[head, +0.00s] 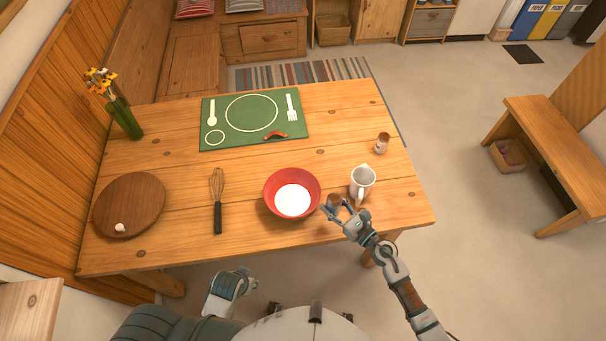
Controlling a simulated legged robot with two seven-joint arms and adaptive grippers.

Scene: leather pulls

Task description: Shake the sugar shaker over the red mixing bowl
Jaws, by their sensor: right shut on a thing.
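The red mixing bowl (271,200) stands near the table's front edge, with white contents inside. My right gripper (340,210) is just right of the bowl, shut on a small brown-topped thing (334,200) that looks like the sugar shaker. The fingers hide most of it, and I cannot tell its tilt or whether it touches the table. It is beside the bowl, not over it. My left gripper (238,282) seems to be low in front of the table, and its fingers are unclear.
A white jug (362,181) stands close to the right gripper. A small brown-and-white container (382,144) is behind it. A whisk (217,200) lies left of the bowl, then a round wooden board (128,205). A green place mat (253,120) lies at the back; a flower vase (124,118) stands at the left.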

